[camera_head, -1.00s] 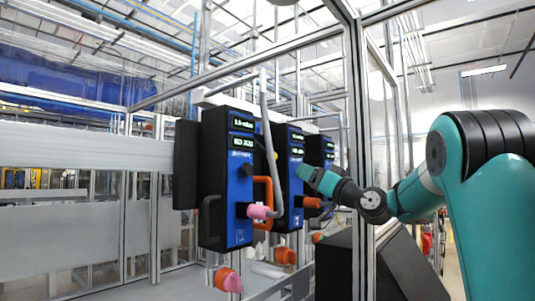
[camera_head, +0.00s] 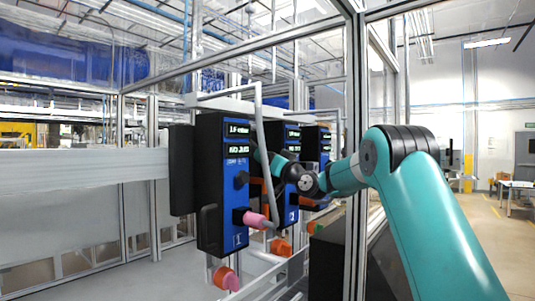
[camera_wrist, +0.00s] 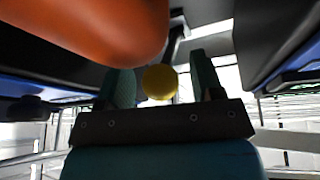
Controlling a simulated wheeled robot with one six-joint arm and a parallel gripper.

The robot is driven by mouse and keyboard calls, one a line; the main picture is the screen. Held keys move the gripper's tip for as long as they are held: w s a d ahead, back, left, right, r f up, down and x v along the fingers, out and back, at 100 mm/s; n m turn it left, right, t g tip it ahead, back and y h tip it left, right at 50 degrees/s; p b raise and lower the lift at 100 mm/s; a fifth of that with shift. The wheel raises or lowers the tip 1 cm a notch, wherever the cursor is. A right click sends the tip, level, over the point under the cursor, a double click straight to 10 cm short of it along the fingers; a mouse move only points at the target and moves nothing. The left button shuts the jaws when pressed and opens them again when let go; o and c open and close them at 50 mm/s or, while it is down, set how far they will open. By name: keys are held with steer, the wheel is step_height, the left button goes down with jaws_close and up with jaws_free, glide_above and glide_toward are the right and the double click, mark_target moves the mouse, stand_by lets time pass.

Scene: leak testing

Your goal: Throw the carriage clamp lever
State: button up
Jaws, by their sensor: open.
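A yellow ball knob (camera_wrist: 160,82) on a dark stem shows in the wrist view; I take it to be the carriage clamp lever's. My gripper (camera_wrist: 158,62) is open, with one teal finger on each side of the knob in this view. I see no finger pressed on the knob, and its exact depth between them is unclear. In the head view my gripper (camera_head: 262,158) reaches in behind the nearest blue-and-black unit, partly hidden by it and a grey pipe. The knob is hidden there.
The nearest blue-and-black unit (camera_head: 223,185) carries a pink-tipped fitting (camera_head: 254,219); similar units stand behind it. A grey pipe (camera_head: 262,125) runs close to my gripper. A large orange part (camera_wrist: 90,28) hangs very near in the wrist view. A metal frame post (camera_head: 356,150) stands beside my arm.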

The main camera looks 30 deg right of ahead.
jaws_close()
steer(key=shift+s+r, duration=0.15)
steer(key=shift+r, duration=0.15)
